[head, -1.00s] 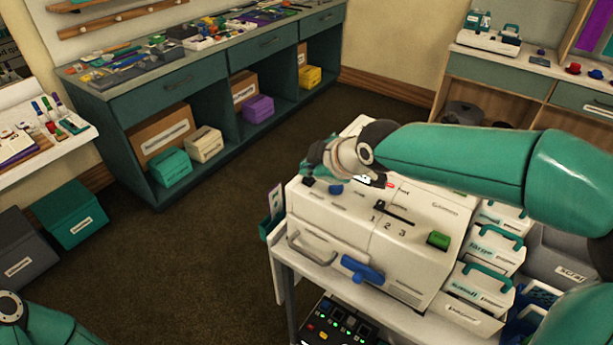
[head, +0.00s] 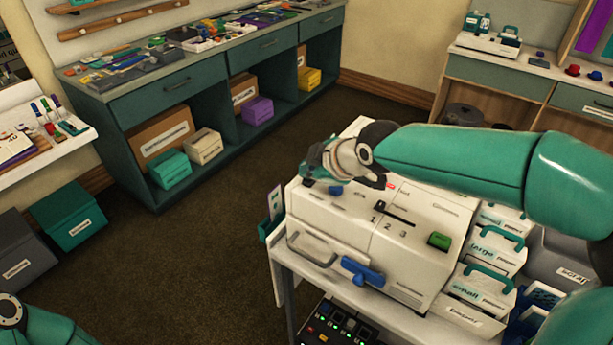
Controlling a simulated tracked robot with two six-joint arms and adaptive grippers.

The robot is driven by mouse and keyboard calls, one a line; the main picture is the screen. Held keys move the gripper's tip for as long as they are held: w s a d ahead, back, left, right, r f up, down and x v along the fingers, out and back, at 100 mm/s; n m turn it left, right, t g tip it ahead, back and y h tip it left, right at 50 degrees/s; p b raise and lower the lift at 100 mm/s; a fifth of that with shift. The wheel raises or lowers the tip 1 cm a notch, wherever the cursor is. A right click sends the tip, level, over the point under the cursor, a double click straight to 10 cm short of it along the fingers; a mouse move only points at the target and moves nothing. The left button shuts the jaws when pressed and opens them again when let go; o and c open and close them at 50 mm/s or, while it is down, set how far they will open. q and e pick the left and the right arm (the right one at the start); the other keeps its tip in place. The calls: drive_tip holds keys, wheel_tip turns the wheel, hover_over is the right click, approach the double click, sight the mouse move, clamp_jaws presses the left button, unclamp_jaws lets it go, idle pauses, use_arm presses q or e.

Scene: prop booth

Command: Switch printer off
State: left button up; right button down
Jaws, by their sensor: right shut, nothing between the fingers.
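The printer (head: 345,228) is a white box-shaped machine on a white stand. Its sloped top has a black slider (head: 396,212) by the numbers 1, 2, 3, a green button (head: 439,240), a blue knob (head: 335,190) and a small red part (head: 390,185). A blue lever (head: 362,271) and a grey handle (head: 312,250) are on its front. My right gripper (head: 312,170) is shut and empty over the printer's back left top. It hides part of the panel; whether it touches is unclear. My left gripper is out of view.
Paper boxes with green handles (head: 490,268) stand right of the printer. A dark panel with lit buttons (head: 335,328) sits below it. A green workbench (head: 165,85) stands along the back wall. The brown floor (head: 190,255) on the left is clear.

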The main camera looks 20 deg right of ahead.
sight(309, 181)
drive_tip(key=shift+r, duration=0.25)
drive_tip(key=shift+r+p, duration=2.15)
drive_tip(key=shift+r, duration=0.8)
drive_tip(key=shift+f, duration=0.1)
